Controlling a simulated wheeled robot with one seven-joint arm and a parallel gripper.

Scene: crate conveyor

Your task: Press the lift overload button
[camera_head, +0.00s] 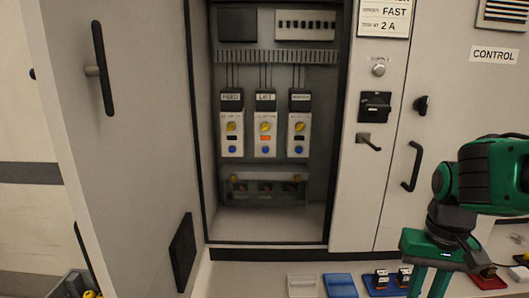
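Three overload relays hang side by side inside the open cabinet. The middle one, the lift overload (265,125), has a label that looks like LIFT, though the print is small. It has a yellow dial, an orange window and a blue button (266,149) near its bottom. The left relay (231,125) and right relay (299,125) have dark windows instead of orange. My green gripper (428,284) is at the lower right, outside the cabinet and well away from the relays. Its two fingers point down with a gap between them; the tips are near or past the picture's bottom edge.
The cabinet door (130,130) stands open on the left. A clear-covered terminal box (265,186) sits below the relays. A panel with a black switch (374,106) and handles is to the right. A white block (302,286), a blue block (340,286) and small parts lie below.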

